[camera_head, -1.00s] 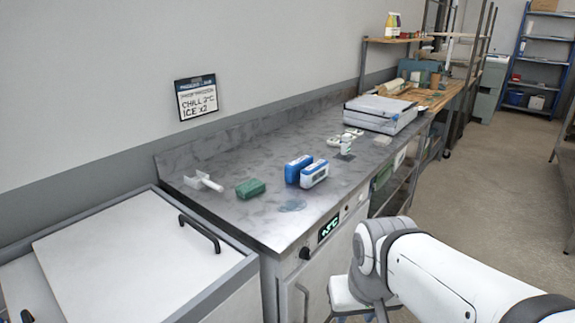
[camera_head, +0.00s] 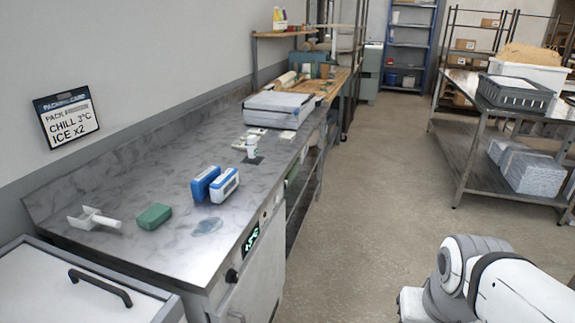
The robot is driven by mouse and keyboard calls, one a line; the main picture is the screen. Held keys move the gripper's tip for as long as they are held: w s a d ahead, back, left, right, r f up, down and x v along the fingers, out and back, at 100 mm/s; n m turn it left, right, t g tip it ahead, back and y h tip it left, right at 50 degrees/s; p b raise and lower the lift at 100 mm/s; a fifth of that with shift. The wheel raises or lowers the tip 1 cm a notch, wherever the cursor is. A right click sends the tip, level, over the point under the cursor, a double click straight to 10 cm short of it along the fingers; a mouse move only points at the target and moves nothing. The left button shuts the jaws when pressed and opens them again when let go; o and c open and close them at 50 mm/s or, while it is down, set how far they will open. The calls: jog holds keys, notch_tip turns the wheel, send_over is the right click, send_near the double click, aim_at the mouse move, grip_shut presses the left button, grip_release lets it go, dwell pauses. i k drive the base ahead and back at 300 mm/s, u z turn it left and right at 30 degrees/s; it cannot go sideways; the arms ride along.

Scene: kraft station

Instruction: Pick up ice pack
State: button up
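Two ice packs stand side by side on the steel counter (camera_head: 150,245). One is plain blue (camera_head: 204,183), and the other is blue with a white face (camera_head: 225,186). A green block (camera_head: 154,216) lies to their left, and a white scoop (camera_head: 95,219) lies farther left. My arm shows at the lower right, well away from the counter. My gripper is out of view.
A chest with a dark handle (camera_head: 100,287) adjoins the counter's near end. A steel table (camera_head: 480,160) is at right. The floor (camera_head: 370,190) between is clear.

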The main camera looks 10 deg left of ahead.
aim_at(200, 186)
jog(key=z, duration=0.7)
jog(key=i, duration=2.4)
jog(key=u, duration=3.45)
jog(key=i, duration=1)
